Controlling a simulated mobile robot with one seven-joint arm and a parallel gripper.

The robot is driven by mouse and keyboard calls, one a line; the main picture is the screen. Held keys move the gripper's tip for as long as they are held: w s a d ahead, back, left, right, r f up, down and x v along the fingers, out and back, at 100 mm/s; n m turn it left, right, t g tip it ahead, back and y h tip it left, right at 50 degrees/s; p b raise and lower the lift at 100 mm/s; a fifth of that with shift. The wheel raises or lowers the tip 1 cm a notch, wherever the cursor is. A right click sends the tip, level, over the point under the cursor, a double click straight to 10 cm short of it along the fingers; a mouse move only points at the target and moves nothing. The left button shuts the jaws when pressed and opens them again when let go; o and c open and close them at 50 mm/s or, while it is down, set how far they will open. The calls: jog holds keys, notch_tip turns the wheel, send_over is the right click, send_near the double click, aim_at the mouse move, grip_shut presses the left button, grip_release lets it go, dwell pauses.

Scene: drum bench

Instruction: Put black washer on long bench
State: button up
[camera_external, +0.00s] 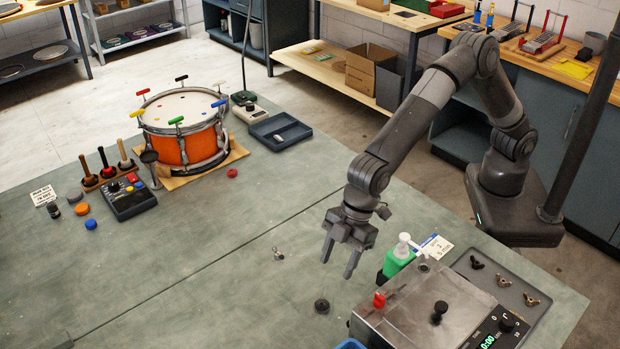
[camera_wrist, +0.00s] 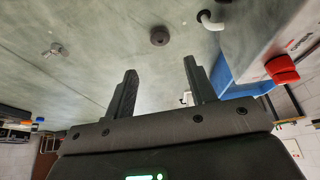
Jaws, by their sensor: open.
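The black washer (camera_external: 322,306) is a small dark disc lying flat on the green-grey bench top (camera_external: 225,290) near the front. It also shows in the wrist view (camera_wrist: 159,36), beyond the space between my fingertips. My gripper (camera_external: 338,266) is open and empty, pointing down above the bench. The washer is apart from the fingers. I cannot tell for sure which surface is the long bench; the green-grey top is a long one.
A silver wing nut (camera_external: 278,254) lies left of my gripper. A metal box (camera_external: 415,300) with a red knob, a green bottle (camera_external: 397,262) and a tray of wing nuts (camera_external: 520,292) stand to the right. An orange drum (camera_external: 185,145) stands farther back. The middle is mostly clear.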

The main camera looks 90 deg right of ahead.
jog(key=shift+v, duration=0.9)
jog(key=s+d+r+m+t+h, duration=0.1)
jog(key=s+d+r, duration=0.1)
jog(key=d+r, duration=0.5)
jog(key=s+d+r+m, duration=0.2)
jog(key=d+r, duration=0.1)
jog(key=d, duration=0.8)
jog(key=s+d+r+m+t+h, duration=0.1)
jog(key=s+d+r, duration=0.3)
jog(key=d, duration=0.6)
jog(key=s+d+r+m+h, duration=0.1)
jog(key=s+d+r+m, duration=0.1)
jog(key=s+d, duration=0.6)
jog(key=d+m, duration=0.1)
jog(key=d, duration=0.3)
jog(key=shift+s+r, duration=0.35)
jog(key=shift+r, duration=0.05)
jog(key=shift+o, duration=0.2)
jog(key=s+d+f+m, duration=0.3)
jog(key=s+d, duration=0.5)
jog(key=s, duration=0.4)
jog(key=shift+t+h, duration=0.3)
jog(key=shift+h, duration=0.1)
jog(key=shift+o, duration=0.5)
jog(key=shift+s+f, duration=0.2)
jog(key=shift+s, duration=0.1)
